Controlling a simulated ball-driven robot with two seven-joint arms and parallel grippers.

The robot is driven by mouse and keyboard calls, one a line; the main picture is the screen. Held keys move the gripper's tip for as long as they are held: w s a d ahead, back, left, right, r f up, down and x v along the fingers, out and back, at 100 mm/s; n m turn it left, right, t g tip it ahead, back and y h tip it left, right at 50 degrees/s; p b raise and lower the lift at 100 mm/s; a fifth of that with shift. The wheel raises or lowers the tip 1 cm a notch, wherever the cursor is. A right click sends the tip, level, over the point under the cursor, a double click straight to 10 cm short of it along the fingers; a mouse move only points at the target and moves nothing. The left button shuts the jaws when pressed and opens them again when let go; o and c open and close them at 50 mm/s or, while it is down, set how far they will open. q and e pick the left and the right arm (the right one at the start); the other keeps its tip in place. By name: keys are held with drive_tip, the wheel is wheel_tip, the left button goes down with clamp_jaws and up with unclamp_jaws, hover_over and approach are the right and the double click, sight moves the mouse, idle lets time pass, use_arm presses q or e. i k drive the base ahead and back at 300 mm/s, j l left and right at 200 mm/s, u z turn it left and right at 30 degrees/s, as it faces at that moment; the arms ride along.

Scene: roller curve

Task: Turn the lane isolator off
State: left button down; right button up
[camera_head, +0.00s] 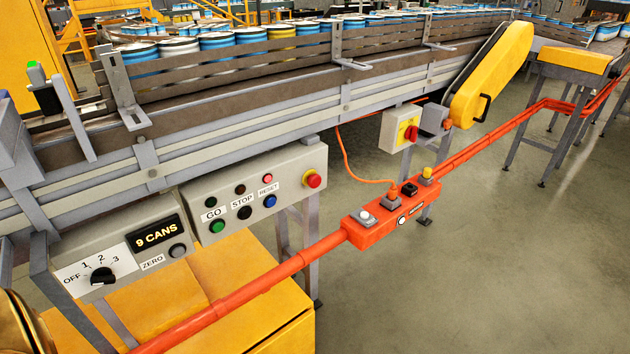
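The lane isolator appears to be the light grey box (395,129) with a yellow plate, mounted under the conveyor near the picture's centre right. Its red rotary handle (411,133) sits on the plate, with small lettering above it that looks like "ON". The handle's exact angle is too small to tell.
A grey panel (285,170) has GO, STOP and RESET buttons and a red mushroom button. Left of it are a "9 CANS" display (157,232) and a selector knob (103,276). An orange rail with a button box (380,232) runs in front. Grey floor is clear at right.

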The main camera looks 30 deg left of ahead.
sight(411, 134)
drive_tip(key=i+l+z, duration=0.2)
drive_tip(key=i, duration=0.15)
drive_tip(key=i+l+z, duration=0.2)
drive_tip(key=i, duration=0.15)
drive_tip(key=i+z, duration=0.3)
drive_tip(key=i, duration=1.3)
drive_tip(key=i+u, duration=0.35)
drive_tip(key=i+l+u, duration=0.2)
drive_tip(key=u, duration=0.15)
drive_tip(key=i+l+u, duration=0.35)
drive_tip(key=j, duration=0.1)
